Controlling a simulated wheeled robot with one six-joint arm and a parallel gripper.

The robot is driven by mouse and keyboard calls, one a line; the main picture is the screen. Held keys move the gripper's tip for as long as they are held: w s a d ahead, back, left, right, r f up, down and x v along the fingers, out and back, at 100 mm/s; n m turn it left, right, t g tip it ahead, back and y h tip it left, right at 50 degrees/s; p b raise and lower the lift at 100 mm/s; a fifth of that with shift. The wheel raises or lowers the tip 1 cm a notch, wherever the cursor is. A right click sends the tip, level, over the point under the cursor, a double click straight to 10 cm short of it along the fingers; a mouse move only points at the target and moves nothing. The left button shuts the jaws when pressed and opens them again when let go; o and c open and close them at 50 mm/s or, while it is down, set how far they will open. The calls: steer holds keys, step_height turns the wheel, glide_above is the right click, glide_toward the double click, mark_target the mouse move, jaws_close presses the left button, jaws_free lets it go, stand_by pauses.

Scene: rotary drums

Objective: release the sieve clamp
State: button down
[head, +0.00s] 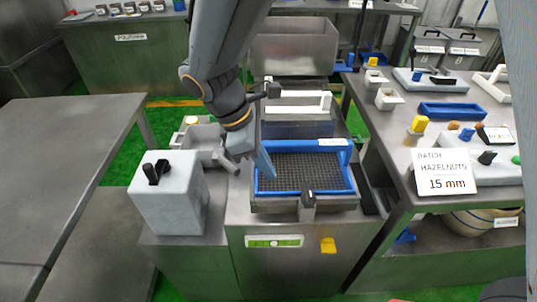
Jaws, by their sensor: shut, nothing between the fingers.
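The blue-framed sieve (303,192) with a dark mesh (310,172) lies in a metal holder on top of the steel machine. A small dark lever on a grey bracket, which looks like the sieve clamp (308,200), stands at the middle of the holder's front edge. Whether it is locked cannot be told at this size. My gripper (270,174) points down over the left part of the sieve, left of and behind the clamp. It is shut and empty. Whether its tips touch the mesh cannot be told.
A grey box with a black switch (170,205) stands left of the sieve. A white-handled drawer (300,115) and a metal hopper (295,50) are behind it. The right table holds a "15 mm" hazelnut card (444,171), a blue tray (455,111) and coloured knobs. The left table (60,150) is bare.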

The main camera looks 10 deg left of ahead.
mark_target(308, 190)
steer(key=x, duration=0.5)
steer(key=shift+d+f+p, duration=0.15)
steer(key=shift+f+p, duration=0.05)
steer(key=shift+p, duration=0.15)
steer(key=shift+w+d+f+p, duration=0.1)
steer(key=shift+w+d+p, duration=0.1)
steer(key=shift+d, duration=0.45)
steer(key=shift+w+d+p, duration=0.1)
steer(key=shift+d+p, duration=0.1)
steer(key=shift+d, duration=0.45)
steer(key=shift+w+d+f+p, duration=0.1)
steer(key=shift+w+d+p, duration=0.1)
steer(key=shift+d, duration=0.45)
steer(key=shift+r, duration=0.1)
